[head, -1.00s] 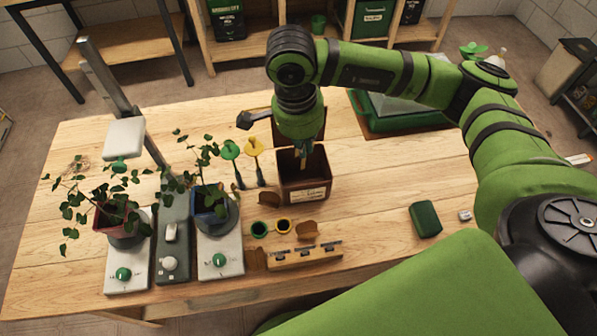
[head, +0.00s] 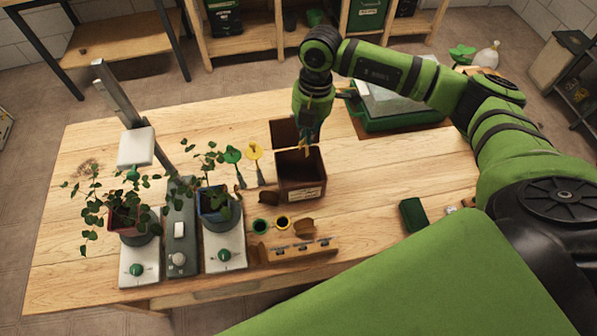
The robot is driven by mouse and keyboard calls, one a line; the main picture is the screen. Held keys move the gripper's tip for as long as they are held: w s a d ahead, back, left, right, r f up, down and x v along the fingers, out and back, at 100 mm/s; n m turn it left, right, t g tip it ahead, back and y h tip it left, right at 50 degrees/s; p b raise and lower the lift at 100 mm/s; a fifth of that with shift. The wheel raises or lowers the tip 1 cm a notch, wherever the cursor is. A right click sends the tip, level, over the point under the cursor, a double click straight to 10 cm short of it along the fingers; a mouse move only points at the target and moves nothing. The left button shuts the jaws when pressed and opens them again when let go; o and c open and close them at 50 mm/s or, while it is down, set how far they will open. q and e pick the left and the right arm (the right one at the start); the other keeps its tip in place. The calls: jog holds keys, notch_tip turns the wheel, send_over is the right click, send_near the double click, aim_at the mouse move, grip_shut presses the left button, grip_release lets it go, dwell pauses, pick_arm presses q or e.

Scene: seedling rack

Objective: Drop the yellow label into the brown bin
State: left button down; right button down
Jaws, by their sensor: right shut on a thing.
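The brown bin (head: 301,191) is an open box with a pale tag on its front; its lid stands up at the back. My right gripper (head: 304,147) points down over the bin's back part. It is shut on a small yellow thing, seemingly the yellow label (head: 304,151), whose lower end shows just above the bin's opening. The fingers are small and partly hidden by the wrist. My left gripper is out of view.
Potted plants stand on pale scales at left. A wooden holder (head: 300,250) lies in front, and a green tray (head: 400,118) sits behind at right.

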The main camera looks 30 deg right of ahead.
notch_tip(320, 180, down, 6)
jog(key=m+b, duration=0.4)
jog(key=shift+w+d+f+m, duration=0.15)
jog(key=shift+w+d+m, duration=0.05)
jog(key=shift+d+m, duration=0.2)
jog(key=c, duration=1.4)
grip_release()
jog(key=shift+o, duration=0.2)
notch_tip(320, 180, up, 12)
jog(key=d, duration=0.1)
jog(key=shift+d, duration=0.15)
jog(key=shift+s+f, duration=0.1)
